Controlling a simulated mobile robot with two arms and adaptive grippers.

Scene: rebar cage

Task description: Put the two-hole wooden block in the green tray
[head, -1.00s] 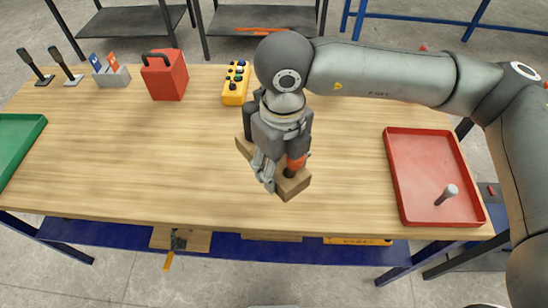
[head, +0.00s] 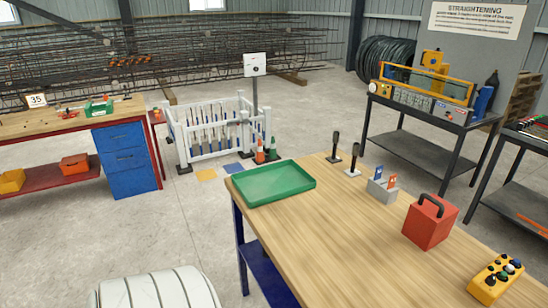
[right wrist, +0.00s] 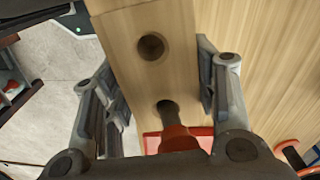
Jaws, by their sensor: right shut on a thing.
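The two-hole wooden block (right wrist: 125,78) fills the middle of the right wrist view, with one hole above the other. My right gripper (right wrist: 158,75) is shut on it, one finger along each side. A red-orange piece with a dark shaft shows at the lower hole; I cannot tell whether the shaft is in the hole. The green tray (head: 272,183) lies empty on the far left corner of the wooden table in the head view. Neither gripper shows in the head view now, and my left gripper is in no view.
On the wooden table (head: 330,235), right of the tray, stand two black-handled tools (head: 354,160), a grey holder (head: 384,191), a red box (head: 430,222) and a yellow button box (head: 496,280). The tabletop before the tray is clear. A white rack (head: 215,135) stands beyond the tray.

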